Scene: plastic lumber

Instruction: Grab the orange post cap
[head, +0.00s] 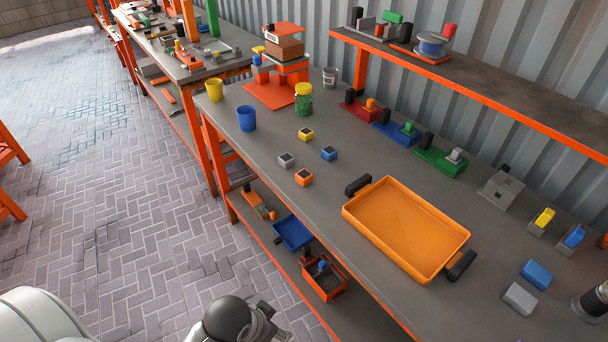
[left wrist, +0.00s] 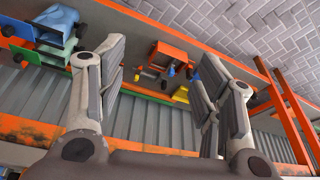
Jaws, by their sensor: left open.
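The orange post cap (head: 303,177) is a small block with a dark square opening in its top. It sits on the grey workbench near the front edge, in the head view. A grey cap (head: 285,160), a blue cap (head: 328,153) and a yellow cap (head: 305,134) stand close by, apart from it. My left gripper (left wrist: 157,75) is open with nothing between its fingers in the left wrist view. My left arm shows at the bottom of the head view, well below the orange cap. The cap cannot be made out in the left wrist view.
A large orange tray (head: 443,275) with black handles lies right of the caps. A blue cup (head: 247,118) and a yellow cup (head: 214,89) stand to the left. A lower shelf holds an orange bin (head: 338,291) and a blue bin (head: 291,241). Bench around the caps is clear.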

